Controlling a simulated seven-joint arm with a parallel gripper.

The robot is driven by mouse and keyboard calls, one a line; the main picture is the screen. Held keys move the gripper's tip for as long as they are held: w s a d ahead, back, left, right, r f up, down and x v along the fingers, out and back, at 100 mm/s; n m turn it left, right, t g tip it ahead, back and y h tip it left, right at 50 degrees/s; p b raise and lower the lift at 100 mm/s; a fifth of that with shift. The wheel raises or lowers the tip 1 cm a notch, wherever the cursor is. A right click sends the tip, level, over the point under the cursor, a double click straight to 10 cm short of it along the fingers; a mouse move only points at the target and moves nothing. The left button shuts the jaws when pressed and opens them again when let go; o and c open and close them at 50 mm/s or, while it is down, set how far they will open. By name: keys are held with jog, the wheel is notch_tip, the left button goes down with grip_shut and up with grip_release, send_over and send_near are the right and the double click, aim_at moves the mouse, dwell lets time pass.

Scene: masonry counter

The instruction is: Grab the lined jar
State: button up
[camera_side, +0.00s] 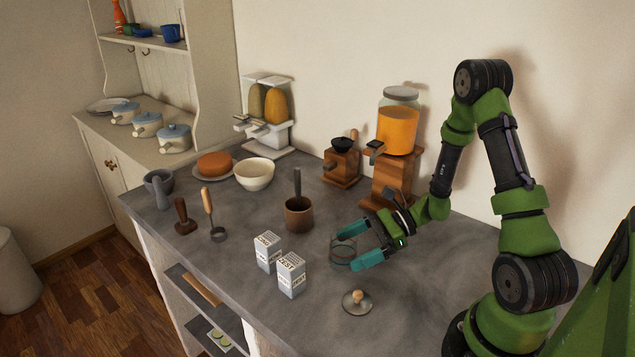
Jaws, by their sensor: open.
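A small see-through jar (340,251) with thin dark lines around it stands upright on the grey counter (225,268); it looks like the lined jar. My gripper (350,248) is open, with its two teal fingers low and pointing left. One finger is on the far side of the jar and the other on its near side. The near finger hides part of the jar, and I cannot tell whether either finger touches it. A round lid with a wooden knob (356,300) lies on the counter in front of the jar.
Two white printed cartons (291,276) stand left of the jar. A brown pot (299,215) with a handle sticking up is behind them. A wooden grinder (341,163) and an orange-filled dispenser (396,132) stand near the wall. The counter's front left is clear.

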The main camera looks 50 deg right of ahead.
aim_at(331, 257)
jog(key=shift+x, duration=1.55)
jog(key=shift+c, duration=0.3)
jog(key=shift+w, duration=0.1)
jog(key=c, duration=1.4)
jog(key=shift+r, duration=0.1)
